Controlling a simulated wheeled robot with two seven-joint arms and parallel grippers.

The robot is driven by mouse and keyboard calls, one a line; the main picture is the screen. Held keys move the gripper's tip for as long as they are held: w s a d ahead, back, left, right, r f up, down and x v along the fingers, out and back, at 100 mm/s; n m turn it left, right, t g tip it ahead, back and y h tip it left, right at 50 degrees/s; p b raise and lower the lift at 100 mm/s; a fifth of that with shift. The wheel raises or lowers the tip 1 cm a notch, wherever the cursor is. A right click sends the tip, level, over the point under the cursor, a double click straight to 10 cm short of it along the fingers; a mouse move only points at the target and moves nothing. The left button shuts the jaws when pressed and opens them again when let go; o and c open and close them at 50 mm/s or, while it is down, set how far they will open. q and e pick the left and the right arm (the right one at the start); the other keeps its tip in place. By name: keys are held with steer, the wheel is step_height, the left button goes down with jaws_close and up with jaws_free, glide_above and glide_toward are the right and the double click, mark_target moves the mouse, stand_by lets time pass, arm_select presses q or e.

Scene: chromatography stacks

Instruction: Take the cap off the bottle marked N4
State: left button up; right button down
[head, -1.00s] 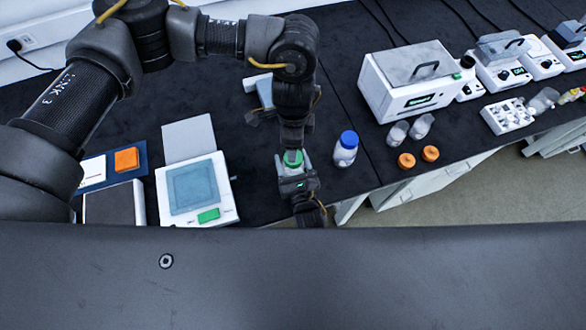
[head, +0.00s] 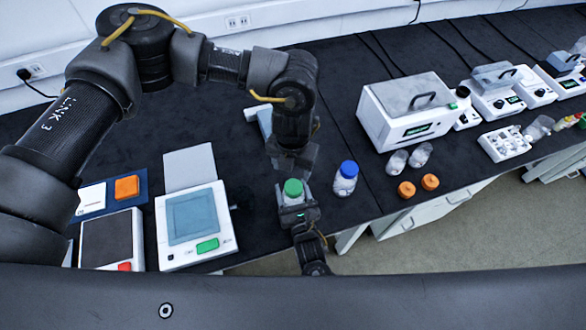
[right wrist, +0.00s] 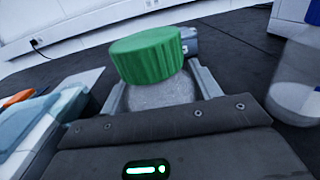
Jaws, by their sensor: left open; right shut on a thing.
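A bottle with a green cap (head: 293,187) is held upright by my right gripper (head: 297,212) near the front of the bench. The cap is on the bottle; it also shows in the right wrist view (right wrist: 148,55), with the bottle body (right wrist: 160,93) between the gripper's fingers. My left gripper (head: 292,163) is open, pointing down just above and behind the green cap. Its fingers are blurred, and I cannot tell if they touch the cap. A blue-capped bottle (head: 345,178) stands to the right. I cannot read N4 on any bottle.
A balance (head: 226,237) stands left of my right gripper. Two orange caps (head: 406,189) and two clear bottles (head: 397,161) lie or stand to the right, before a white box device (head: 406,108).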

mark_target(294, 187)
arm_select(q)
steer(key=m, duration=0.5)
arm_select(e)
steer(key=shift+f, duration=0.1)
arm_select(q)
steer(key=m, duration=0.7)
steer(key=shift+s+d+f, duration=0.1)
steer(key=shift+s+f, duration=0.05)
steer(key=shift+s, duration=0.05)
steer(key=m, duration=0.5)
steer(key=shift+s, duration=0.1)
steer(key=m, duration=0.6)
steer(key=shift+d, duration=0.15)
steer(key=shift+f, duration=4.05)
steer(key=shift+s, duration=0.1)
